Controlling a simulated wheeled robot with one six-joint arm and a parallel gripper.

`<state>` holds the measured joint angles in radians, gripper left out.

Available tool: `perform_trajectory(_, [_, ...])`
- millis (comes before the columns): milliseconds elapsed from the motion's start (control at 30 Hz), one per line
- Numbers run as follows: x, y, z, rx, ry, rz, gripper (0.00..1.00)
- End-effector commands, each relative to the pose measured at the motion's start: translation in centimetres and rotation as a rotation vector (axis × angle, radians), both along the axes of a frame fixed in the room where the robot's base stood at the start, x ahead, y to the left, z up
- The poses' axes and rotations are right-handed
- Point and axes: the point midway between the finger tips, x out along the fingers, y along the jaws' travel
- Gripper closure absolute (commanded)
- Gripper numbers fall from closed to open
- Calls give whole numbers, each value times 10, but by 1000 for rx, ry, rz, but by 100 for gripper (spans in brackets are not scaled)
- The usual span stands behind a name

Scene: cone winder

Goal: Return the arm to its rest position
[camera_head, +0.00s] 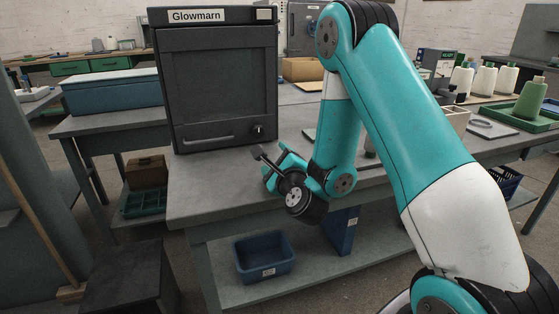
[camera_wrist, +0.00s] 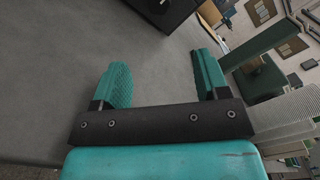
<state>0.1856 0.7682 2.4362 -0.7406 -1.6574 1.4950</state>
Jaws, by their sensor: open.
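My arm, teal and white, rises at the right of the head view and folds down over the grey workbench (camera_head: 225,188). My gripper (camera_head: 284,160) is low over the front of the bench, partly hidden by its own wrist. In the wrist view, my gripper (camera_wrist: 160,66) shows two teal fingers spread wide apart.
A dark cabinet labelled Glowmarn (camera_head: 215,85) stands on the bench left of my gripper. A blue bin (camera_head: 265,262) sits on the lower shelf. The bench's front left is clear.

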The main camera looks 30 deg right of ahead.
Motion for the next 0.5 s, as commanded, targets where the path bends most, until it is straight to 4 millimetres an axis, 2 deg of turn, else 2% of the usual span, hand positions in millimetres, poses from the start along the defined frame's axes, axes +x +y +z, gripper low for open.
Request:
perform_trajectory(367, [1,5,2,-11,7,19,32])
perform_trajectory(467, [4,21,9,-64,43,91,32])
perform_trajectory(500, [6,33,13,-103,67,143,32])
